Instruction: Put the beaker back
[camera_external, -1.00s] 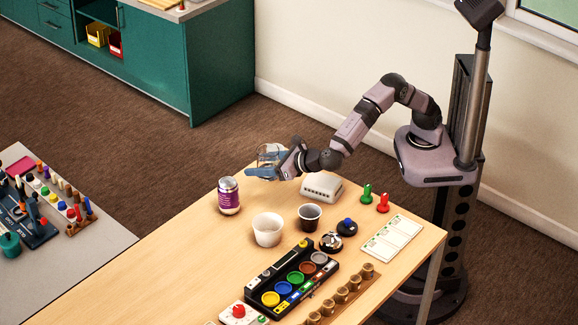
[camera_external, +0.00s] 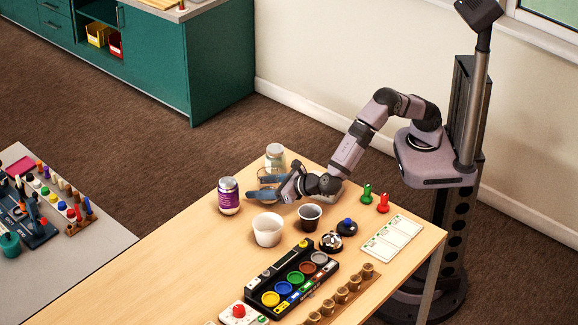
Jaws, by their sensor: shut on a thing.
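The beaker (camera_external: 266,174) is clear glass and hard to make out. It is between the blue fingers of my gripper (camera_external: 263,184), which is shut on it near the table's far edge. The near finger and the gripper body hide much of it. It is low over the table, and I cannot tell whether its base touches the top. A lidded glass jar (camera_external: 275,153) stands just behind the beaker.
A white cup (camera_external: 267,231) and a dark-filled cup (camera_external: 309,214) stand in front. A white box (camera_external: 338,192) is partly hidden behind my wrist. Red and green pegs (camera_external: 382,203) stand right. The table's left front is clear.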

